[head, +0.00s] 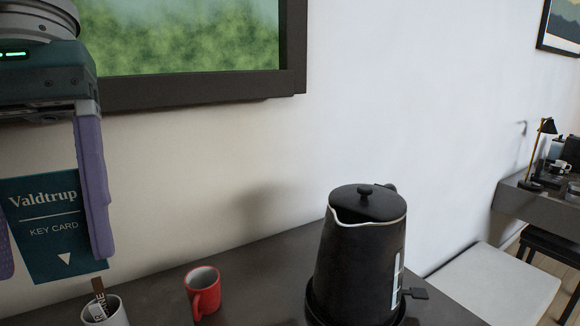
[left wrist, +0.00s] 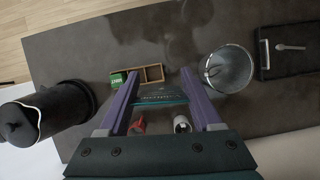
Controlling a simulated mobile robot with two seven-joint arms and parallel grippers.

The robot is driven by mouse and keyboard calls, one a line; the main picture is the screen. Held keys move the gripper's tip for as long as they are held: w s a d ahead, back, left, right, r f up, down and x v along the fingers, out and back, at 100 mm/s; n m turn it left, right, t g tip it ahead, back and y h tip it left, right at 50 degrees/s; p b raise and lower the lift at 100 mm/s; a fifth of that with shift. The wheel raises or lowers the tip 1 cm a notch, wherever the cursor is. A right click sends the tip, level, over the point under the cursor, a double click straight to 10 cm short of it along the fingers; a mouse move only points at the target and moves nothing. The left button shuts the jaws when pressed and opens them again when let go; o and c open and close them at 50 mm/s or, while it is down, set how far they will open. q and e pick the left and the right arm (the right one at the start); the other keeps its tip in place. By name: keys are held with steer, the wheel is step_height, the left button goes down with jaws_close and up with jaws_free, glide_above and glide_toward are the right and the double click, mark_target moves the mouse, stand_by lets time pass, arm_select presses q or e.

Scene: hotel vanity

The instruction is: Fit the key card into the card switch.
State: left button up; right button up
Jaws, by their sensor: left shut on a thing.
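The key card (head: 45,228) is dark teal with "Valdtrup", "KEY CARD" and a white arrow pointing down. My left gripper (head: 55,258), at the left of the head view, is shut on it between two purple fingers. In the left wrist view the card (left wrist: 160,94) shows between the fingertips (left wrist: 158,84), seen from above. I make out no card switch in either view. My right gripper is in neither view.
A black kettle (head: 360,257) and a red mug (head: 204,292) stand on the dark counter (head: 245,268); a white cup (head: 105,312) holds sachets. The wrist view shows a divided wooden box (left wrist: 153,73), a metal bucket (left wrist: 228,68) and a black tray (left wrist: 290,66).

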arm_select(q)
step_height(320, 180, up, 3)
steer(key=m, duration=0.2)
steer(key=m+y, duration=0.1)
steer(key=m, duration=0.1)
steer(key=shift+s+a+r+y, duration=0.1)
steer(key=shift+s+a+y, duration=0.05)
steer(key=shift+y, duration=0.15)
step_height(320, 180, up, 36)
steer(key=r+m+p, duration=0.1)
steer(key=p, duration=3.7)
glide_above(23, 184)
steer(key=s, duration=0.7)
steer(key=shift+w+d+f, duration=0.2)
steer(key=shift+d+f, duration=0.05)
steer(key=shift+d, duration=0.2)
steer(key=shift+a+f, duration=0.1)
